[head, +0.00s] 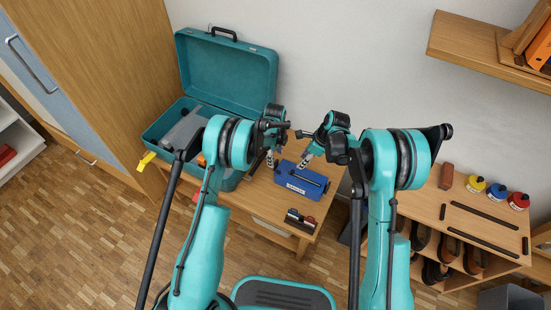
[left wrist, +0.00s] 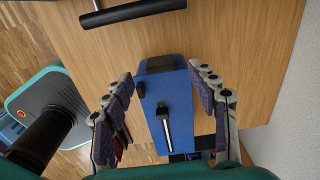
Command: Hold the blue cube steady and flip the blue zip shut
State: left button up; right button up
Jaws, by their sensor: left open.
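An open teal case (head: 230,70) stands at the left back of the desk. A dark holder with small items (head: 301,220) sits near the desk's front edge. A wooden shelf unit (head: 470,218) with several bottles stands at right.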

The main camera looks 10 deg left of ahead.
aim_at(275, 168)
pick_arm(q)
notch_tip(275, 168, down, 2)
jog(key=shift+m, duration=0.3)
notch_tip(275, 168, down, 8)
jog(key=shift+r, duration=0.25)
